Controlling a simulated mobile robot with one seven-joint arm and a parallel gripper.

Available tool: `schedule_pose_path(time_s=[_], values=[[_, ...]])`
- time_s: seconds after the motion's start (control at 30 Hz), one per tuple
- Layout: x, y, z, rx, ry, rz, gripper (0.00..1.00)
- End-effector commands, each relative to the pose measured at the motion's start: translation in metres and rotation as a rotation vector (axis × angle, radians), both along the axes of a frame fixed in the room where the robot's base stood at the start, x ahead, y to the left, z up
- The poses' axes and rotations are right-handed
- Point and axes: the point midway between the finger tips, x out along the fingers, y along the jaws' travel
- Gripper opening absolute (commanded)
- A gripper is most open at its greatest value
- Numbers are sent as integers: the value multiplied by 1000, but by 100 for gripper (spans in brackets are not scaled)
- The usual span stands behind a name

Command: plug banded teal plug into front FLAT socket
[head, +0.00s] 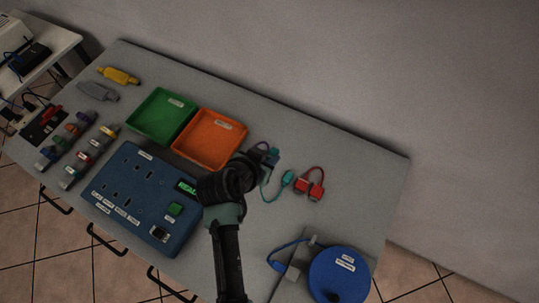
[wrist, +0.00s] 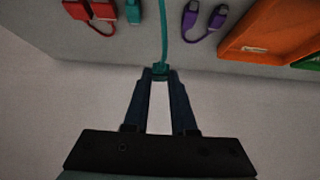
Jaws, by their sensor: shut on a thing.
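My gripper (wrist: 160,74) is shut on a teal plug (wrist: 160,69), with the teal cable (wrist: 163,35) running away from its tips. In the head view my gripper (head: 268,158) is above the table, right of the orange tray, and my arm hides much of it. A second teal cable end (head: 288,178) lies near the red connectors; it also shows in the wrist view (wrist: 133,12). Bands on the held plug are too small to make out. The blue socket panel (head: 128,215) lies left of my arm with several slotted sockets; their labels are unreadable.
An orange tray (head: 238,139) and a green tray (head: 190,131) stand behind the panel. Red connectors (head: 309,188), a purple cable (wrist: 202,22) and a blue reel (head: 340,285) lie nearby. Power strips (head: 88,158) are at left.

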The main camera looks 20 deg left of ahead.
Motion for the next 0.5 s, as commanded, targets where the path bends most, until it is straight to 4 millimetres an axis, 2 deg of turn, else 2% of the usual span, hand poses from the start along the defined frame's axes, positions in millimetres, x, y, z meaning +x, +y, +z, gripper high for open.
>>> schedule_pose_path(time_s=[0.17,0.5], values=[[0,30,-1,17,64,-41,0],[-11,102,-6,99,284,-243,0]])
